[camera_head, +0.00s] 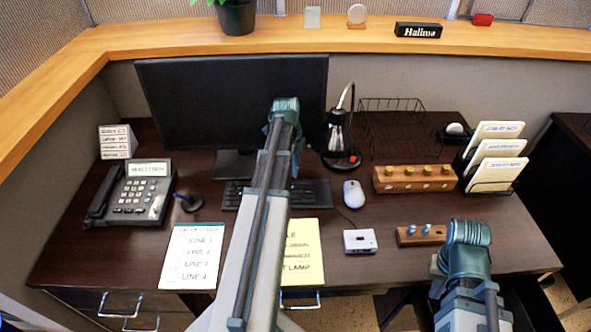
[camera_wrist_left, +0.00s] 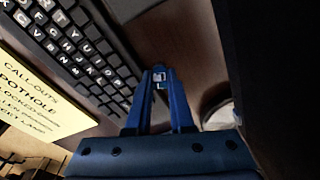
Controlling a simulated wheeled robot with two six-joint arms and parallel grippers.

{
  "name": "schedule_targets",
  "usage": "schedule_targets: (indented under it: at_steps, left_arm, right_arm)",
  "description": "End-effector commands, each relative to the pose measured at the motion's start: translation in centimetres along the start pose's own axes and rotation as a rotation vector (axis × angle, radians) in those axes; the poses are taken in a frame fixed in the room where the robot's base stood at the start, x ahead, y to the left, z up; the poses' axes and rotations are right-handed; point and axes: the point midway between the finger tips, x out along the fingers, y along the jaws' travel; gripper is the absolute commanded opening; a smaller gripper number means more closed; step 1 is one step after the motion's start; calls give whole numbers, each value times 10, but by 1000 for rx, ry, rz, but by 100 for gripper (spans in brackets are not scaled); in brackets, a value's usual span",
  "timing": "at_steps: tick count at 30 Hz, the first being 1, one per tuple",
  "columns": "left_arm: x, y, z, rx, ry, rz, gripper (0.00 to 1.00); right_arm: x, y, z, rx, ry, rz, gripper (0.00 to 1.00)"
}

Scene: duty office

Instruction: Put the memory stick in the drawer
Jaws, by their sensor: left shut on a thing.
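In the left wrist view my left gripper (camera_wrist_left: 160,82) is shut on the memory stick (camera_wrist_left: 160,76), a small white and blue piece between the fingertips. It is held over the dark desk, between the keyboard and a white rounded thing, probably the mouse. In the head view my left arm reaches over the desk and hides its own gripper. Drawer fronts with metal handles (camera_head: 121,304) show below the desk's left edge, and another handle (camera_head: 301,301) shows at the middle. My right arm is at the lower right; its gripper is hidden.
A keyboard (camera_head: 312,194), mouse (camera_head: 354,194), yellow sheet (camera_head: 302,252), white sheet (camera_head: 194,256) and small white device (camera_head: 360,241) lie on the desk. A wooden block with blue pieces (camera_head: 420,236) is near my right arm. The monitor (camera_head: 190,95) and lamp (camera_head: 338,135) stand behind.

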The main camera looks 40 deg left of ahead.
Motion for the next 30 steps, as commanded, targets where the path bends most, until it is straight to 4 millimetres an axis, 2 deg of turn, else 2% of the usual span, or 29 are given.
schedule_targets:
  at_steps: [11,21,23,30]
  left_arm:
    - [-10,0,-1,0,0,0,0]
    - [-43,0,-5,0,0,0,0]
    - [-36,18,-12,1,0,0,0]
    - [-38,67,-37,1,0,0,0]
  right_arm:
    - [-10,1,1,0,0,0,0]
    - [-43,4,2,1,0,0,0]
    - [-38,4,2,1,0,0,0]
    - [-42,4,2,1,0,0,0]
